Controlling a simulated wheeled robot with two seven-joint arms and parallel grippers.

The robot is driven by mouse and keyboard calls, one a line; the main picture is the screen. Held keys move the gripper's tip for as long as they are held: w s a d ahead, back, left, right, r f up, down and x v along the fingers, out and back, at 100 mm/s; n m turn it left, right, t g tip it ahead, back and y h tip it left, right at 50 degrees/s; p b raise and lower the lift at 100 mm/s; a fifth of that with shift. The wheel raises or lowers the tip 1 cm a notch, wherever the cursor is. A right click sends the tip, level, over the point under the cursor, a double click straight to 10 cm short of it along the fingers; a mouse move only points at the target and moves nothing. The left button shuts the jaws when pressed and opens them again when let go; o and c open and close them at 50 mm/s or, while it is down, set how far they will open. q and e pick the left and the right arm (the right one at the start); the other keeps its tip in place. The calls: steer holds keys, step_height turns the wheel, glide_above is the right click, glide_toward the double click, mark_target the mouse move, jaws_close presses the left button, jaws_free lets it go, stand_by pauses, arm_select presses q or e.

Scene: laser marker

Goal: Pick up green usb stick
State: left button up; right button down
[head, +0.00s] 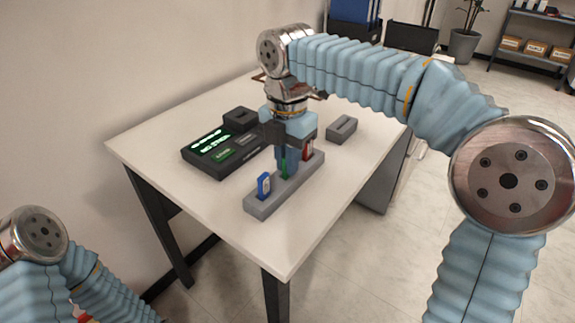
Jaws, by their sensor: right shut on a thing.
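The green USB stick (284,167) stands upright in the middle of a long grey holder (262,208) on the table. My right gripper (287,162) reaches down over the holder from above and is shut on the green stick, hiding most of it. A blue USB stick (264,185) stands at the near end of the holder, and a red one (307,149) stands toward the far end. Whether the green stick is still seated in its slot is hard to see. My left arm shows at the lower left, but its gripper is out of the picture.
A black marking device with a lit green screen (211,145) sits left of the holder. A small grey block with a slot (342,129) sits to the right. The white table (230,225) is clear at its front.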

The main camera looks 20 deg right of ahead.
steer(key=shift+r, duration=0.5)
step_height(320, 180, up, 3)
steer(key=shift+f+p, duration=0.2)
steer(key=shift+p, duration=0.15)
steer(key=s+d+r, duration=0.2)
steer(key=s+r, duration=0.2)
steer(key=s, duration=0.2)
steer(key=s+d+r, duration=0.3)
steer(key=s+r, duration=0.2)
steer(key=s, duration=0.2)
steer(key=shift+d+r, duration=0.2)
steer(key=shift+d, duration=0.05)
